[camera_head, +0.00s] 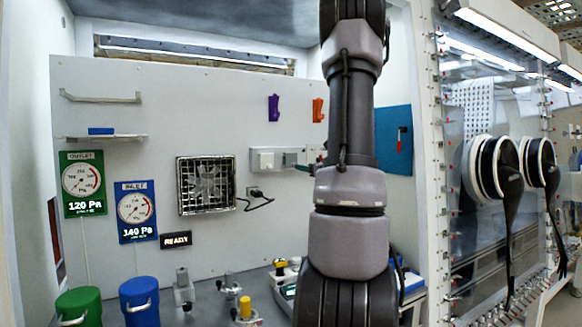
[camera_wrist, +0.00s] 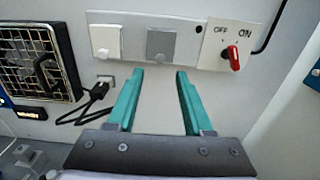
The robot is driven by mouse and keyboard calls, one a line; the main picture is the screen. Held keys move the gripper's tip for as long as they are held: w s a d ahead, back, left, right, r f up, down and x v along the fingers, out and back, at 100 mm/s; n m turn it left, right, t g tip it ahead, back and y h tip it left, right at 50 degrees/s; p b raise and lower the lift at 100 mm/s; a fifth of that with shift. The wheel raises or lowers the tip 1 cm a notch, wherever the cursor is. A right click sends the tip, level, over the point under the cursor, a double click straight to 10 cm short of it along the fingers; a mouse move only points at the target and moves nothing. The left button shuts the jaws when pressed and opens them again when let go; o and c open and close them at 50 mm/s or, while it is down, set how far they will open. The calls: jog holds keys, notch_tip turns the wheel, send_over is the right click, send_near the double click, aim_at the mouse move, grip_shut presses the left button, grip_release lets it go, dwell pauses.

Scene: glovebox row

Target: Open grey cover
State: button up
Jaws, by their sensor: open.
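The grey cover (camera_wrist: 160,44) is a square flap on a light grey wall panel, between a white cover and a rotary switch. My gripper (camera_wrist: 159,72) has two teal fingers, spread open and empty, pointing at the panel. Its fingertips are just below the grey cover in the wrist view and seem apart from it. In the head view the grey cover (camera_head: 290,158) shows partly, and my arm hides most of what lies right of it.
A white cover (camera_wrist: 106,42) sits left of the grey one. A red switch (camera_wrist: 234,58) marked OFF and ON is at the right. A fan grille (camera_head: 206,184) and a plug with a black cable (camera_wrist: 96,92) are to the left. Gauges (camera_head: 83,183) hang further left.

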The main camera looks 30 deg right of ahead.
aim_at(291, 160)
jog(key=w, duration=0.7)
jog(key=shift+w+d, duration=0.25)
jog(key=shift+w, duration=0.1)
grip_shut()
